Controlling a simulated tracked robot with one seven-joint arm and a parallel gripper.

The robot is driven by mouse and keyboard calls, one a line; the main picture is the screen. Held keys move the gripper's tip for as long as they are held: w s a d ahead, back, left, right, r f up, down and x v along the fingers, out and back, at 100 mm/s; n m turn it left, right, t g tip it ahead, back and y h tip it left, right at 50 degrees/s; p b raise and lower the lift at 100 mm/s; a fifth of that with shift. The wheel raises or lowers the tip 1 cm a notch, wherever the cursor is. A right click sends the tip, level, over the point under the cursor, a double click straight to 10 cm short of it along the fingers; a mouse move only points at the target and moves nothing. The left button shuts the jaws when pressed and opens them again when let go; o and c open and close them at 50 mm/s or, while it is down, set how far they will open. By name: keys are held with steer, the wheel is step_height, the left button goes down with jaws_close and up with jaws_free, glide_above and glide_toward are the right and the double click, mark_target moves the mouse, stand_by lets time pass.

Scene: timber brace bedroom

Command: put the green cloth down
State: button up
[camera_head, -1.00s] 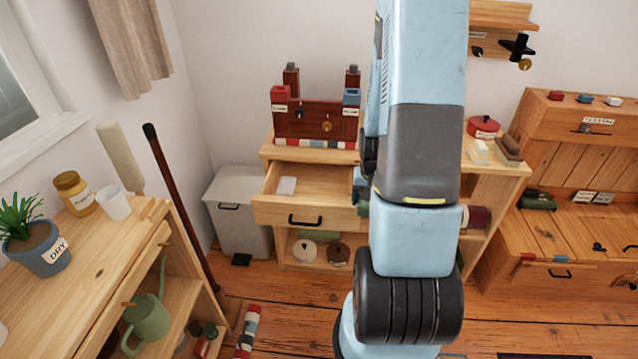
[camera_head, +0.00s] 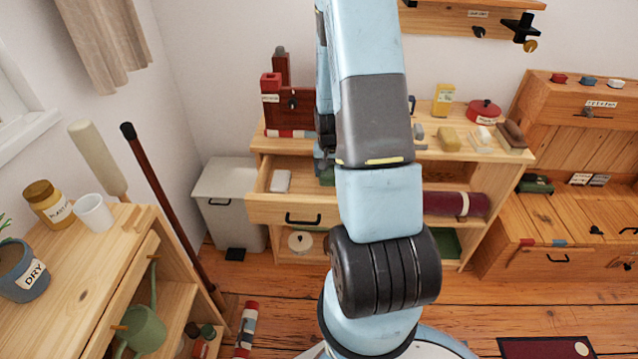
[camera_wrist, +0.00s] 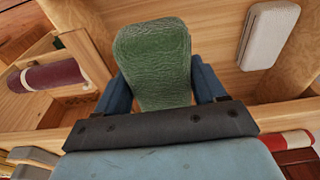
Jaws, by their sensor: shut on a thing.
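The green cloth (camera_wrist: 155,60) is a thick folded pad. In the wrist view my gripper (camera_wrist: 158,85) is shut on it, with one blue jaw on each side. The cloth is over the inside of the open wooden drawer (camera_head: 265,213); I cannot tell whether it touches the drawer floor. In the head view my arm hides most of my gripper, and only a small green patch of the cloth (camera_head: 327,176) shows. A pale bar (camera_head: 281,181) lies in the drawer's left part; in the wrist view it (camera_wrist: 268,35) is apart from the cloth.
The maroon roll (camera_head: 455,203) lies right of the drawer. The cabinet top holds a dark red rack (camera_head: 298,112), a yellow box (camera_head: 443,100) and a red pot (camera_head: 484,111). A grey bin (camera_head: 228,185) stands left. Bare drawer floor lies between cloth and bar.

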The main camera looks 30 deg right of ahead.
steer(key=w+f, duration=0.1)
steer(key=f, duration=0.1)
steer(key=w+f, duration=0.3)
steer(key=f, duration=0.1)
steer(key=shift+w+a, duration=0.3)
steer(key=shift+f, duration=1.45)
steer(key=o, duration=1)
